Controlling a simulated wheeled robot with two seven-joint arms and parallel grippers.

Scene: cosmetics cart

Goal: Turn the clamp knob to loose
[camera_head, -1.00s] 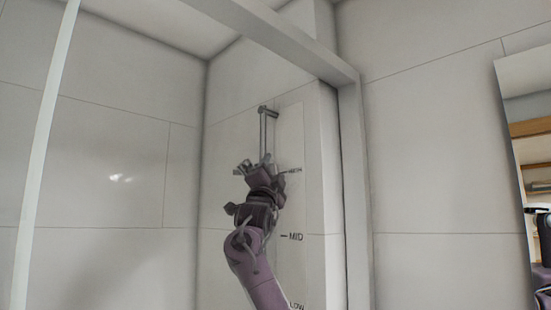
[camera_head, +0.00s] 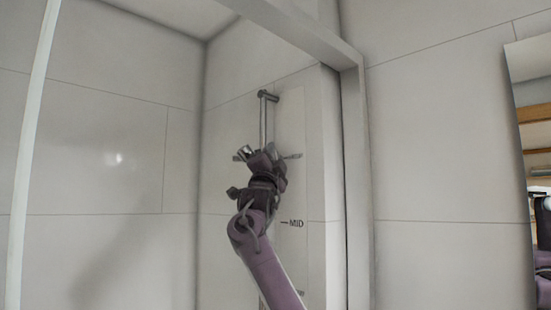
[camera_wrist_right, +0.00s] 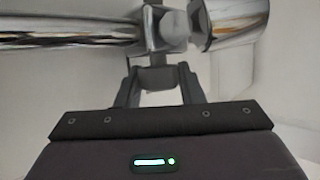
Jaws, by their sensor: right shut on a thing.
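In the head view my right gripper (camera_head: 264,156) is up at the vertical rail (camera_head: 263,122) on the shower wall, close to the top mark of the scale. In the right wrist view the gripper (camera_wrist_right: 158,86) has its two dark fingers closed on a small grey block, which looks like the clamp knob (camera_wrist_right: 157,76). The knob sits just below a grey clamp body (camera_wrist_right: 172,28) on a chrome bar (camera_wrist_right: 70,32). A chrome shower head or holder (camera_wrist_right: 236,22) is at the clamp's right. The knob's loose or tight setting cannot be read. My left gripper is not in view.
A pale scale panel (camera_head: 291,190) behind the arm shows a MID mark (camera_head: 295,223); the upper label is partly covered by the gripper. A pale door frame (camera_head: 354,190) stands right of the arm. The tiled wall (camera_head: 100,130) at left is clear.

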